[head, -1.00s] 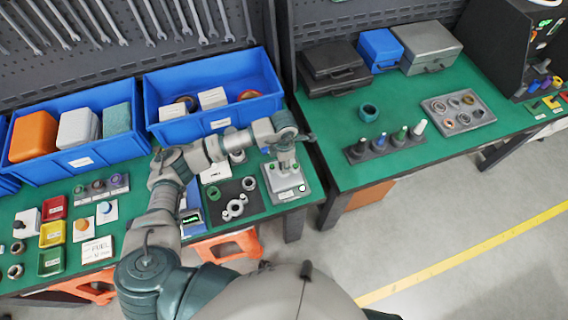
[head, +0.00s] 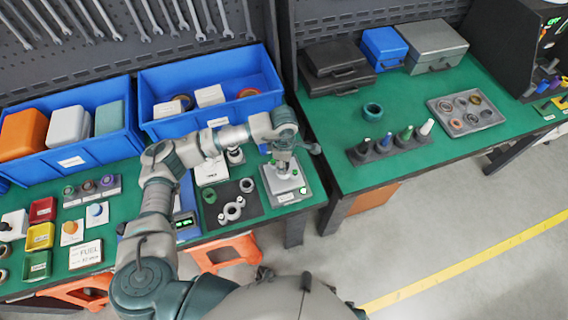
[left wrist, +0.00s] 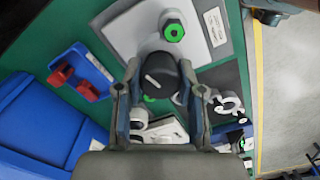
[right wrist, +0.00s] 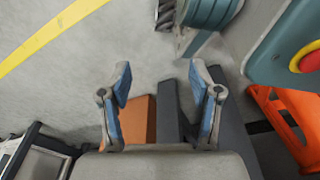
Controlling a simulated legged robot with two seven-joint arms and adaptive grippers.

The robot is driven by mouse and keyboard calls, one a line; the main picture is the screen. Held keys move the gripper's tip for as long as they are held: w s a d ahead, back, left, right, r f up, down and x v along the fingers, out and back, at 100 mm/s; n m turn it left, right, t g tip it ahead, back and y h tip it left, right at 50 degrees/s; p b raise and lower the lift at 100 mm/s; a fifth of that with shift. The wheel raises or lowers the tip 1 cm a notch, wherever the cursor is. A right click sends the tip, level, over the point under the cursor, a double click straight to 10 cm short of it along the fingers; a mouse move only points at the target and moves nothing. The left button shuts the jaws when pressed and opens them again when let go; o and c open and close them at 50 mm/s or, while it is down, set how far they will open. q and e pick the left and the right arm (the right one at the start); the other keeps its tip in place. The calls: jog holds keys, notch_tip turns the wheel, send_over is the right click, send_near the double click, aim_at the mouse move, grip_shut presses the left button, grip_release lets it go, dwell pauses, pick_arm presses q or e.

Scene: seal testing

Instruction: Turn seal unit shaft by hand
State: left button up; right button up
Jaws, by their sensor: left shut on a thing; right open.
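The seal unit (head: 306,186) is a grey block on a plate with green nuts, at the right end of the left green bench. In the left wrist view, its pale block (left wrist: 128,38) and a green nut (left wrist: 174,31) lie beyond the fingers. My left gripper (left wrist: 160,82) points down over the unit, shut on a round dark shaft knob (left wrist: 158,72) with a white mark on top. In the head view the fingers and wrist hide most of the knob. My right gripper (right wrist: 160,80) is open and empty above the floor; it is not visible in the head view.
A dark mat with a ring and a grey clamp-like part (head: 233,210) lies left of the unit. Blue bins (head: 211,135) stand behind. The right bench holds a row of coloured pegs (head: 387,148) and a parts tray (head: 491,122). Orange trestles (right wrist: 288,125) stand below.

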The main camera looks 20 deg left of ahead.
pick_arm(q)
jog(key=m+b, duration=0.2)
jog(key=shift+w+m, duration=0.1)
jog(key=shift+m, duration=0.3)
jog(key=m+b, duration=0.3)
jog(key=shift+m, duration=0.3)
jog(key=shift+r+m+b, duration=0.15)
jog(key=shift+m+b, duration=0.45)
jog(key=shift+b, duration=0.1)
pick_arm(e)
jog(key=w+r, duration=0.3)
jog(key=r, duration=0.4)
jog(key=w+a+r, duration=0.1)
jog(key=w+r, duration=0.3)
jog(key=r, duration=0.4)
jog(key=shift+w+r+t, duration=0.15)
jog(key=shift+w+t, duration=0.15)
pick_arm(q)
jog(key=o, duration=1.1)
jog(key=shift+o, duration=0.2)
pick_arm(e)
jog(key=shift+w, duration=0.1)
